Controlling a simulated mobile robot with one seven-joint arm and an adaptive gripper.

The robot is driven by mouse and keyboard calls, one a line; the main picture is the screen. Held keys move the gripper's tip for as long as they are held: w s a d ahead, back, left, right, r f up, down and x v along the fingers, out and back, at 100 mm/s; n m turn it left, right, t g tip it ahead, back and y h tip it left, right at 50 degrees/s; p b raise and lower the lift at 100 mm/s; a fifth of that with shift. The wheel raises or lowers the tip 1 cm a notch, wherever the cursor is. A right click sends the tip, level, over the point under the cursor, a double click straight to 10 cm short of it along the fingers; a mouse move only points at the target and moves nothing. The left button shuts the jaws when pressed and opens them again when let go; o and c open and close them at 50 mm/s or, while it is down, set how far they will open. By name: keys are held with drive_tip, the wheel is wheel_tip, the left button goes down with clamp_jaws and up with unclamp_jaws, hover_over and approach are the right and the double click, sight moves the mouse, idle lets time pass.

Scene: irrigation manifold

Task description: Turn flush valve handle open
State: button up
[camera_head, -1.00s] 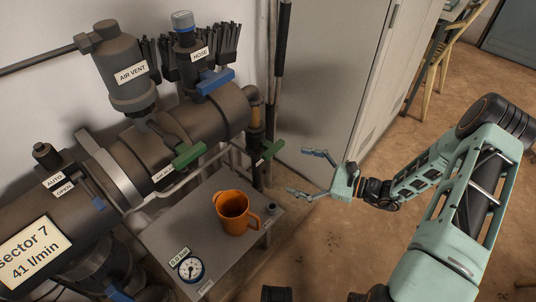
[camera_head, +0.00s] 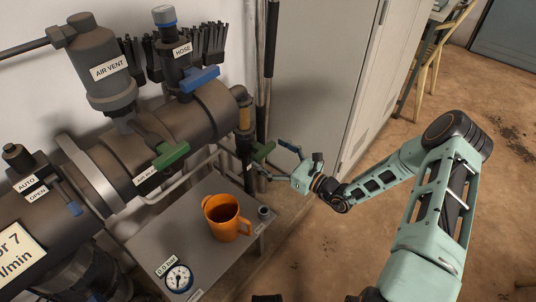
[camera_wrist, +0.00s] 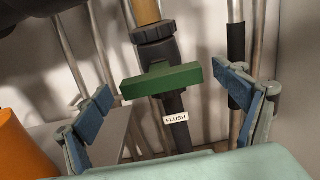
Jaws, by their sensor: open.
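The flush valve handle (camera_wrist: 162,81) is a green bar on a dark valve body, with a white FLUSH label (camera_wrist: 176,118) just below it in the wrist view. The bar lies crosswise to the pipe there. In the head view the green handle (camera_head: 263,151) is at the end of the manifold, right of the big pipe. My gripper (camera_head: 281,162) is open, its fingers pointing at the handle. In the wrist view the blue-padded fingers (camera_wrist: 175,108) stand either side of the handle, apart from it. I cannot tell the remaining distance exactly.
An orange mug (camera_head: 226,217) stands on a grey shelf (camera_head: 160,236) with a pressure gauge (camera_head: 178,277). Another green handle (camera_head: 171,155) and a blue hose handle (camera_head: 199,79) are on the manifold. A grey cabinet (camera_head: 318,80) stands behind my gripper.

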drive_tip(key=shift+w+a, duration=0.2)
drive_tip(key=shift+a, duration=0.05)
drive_tip(key=shift+c, duration=0.7)
drive_tip(key=c, duration=1)
